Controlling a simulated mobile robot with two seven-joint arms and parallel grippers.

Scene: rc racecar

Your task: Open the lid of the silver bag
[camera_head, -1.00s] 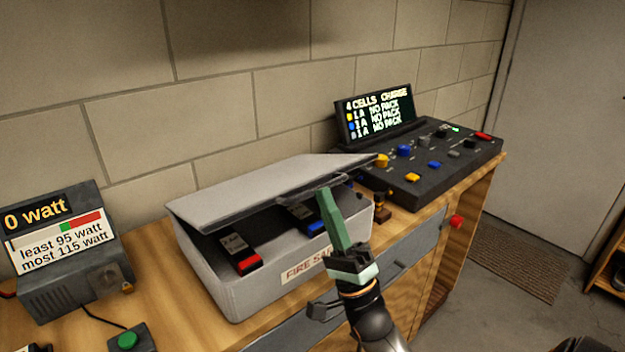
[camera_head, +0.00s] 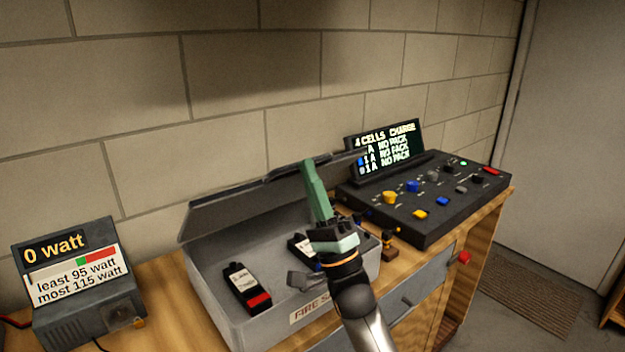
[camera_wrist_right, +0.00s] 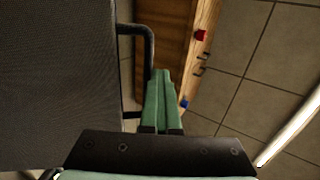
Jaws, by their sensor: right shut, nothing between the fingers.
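The silver bag (camera_head: 228,318) is a grey box with "FIRE SA..." lettering on its front, on the wooden bench. Its lid (camera_head: 262,196) is hinged at the back and stands steeply raised. Inside lie a black pack with a red end (camera_head: 246,288) and a second pack (camera_head: 303,248), partly hidden by my right arm. My right gripper (camera_head: 309,166) is shut and empty, with its green fingers up at the lid's front edge, near its right end. In the right wrist view the shut fingers (camera_wrist_right: 160,95) are beside a dark handle loop (camera_wrist_right: 148,50) on a dark textured panel (camera_wrist_right: 60,85). My left gripper is not in view.
A black charger console (camera_head: 430,200) with knobs and a screen stands right of the bag. A watt meter (camera_head: 78,280) stands to the left. The bench (camera_head: 160,290) has a drawer front with a handle below. A brick wall is close behind.

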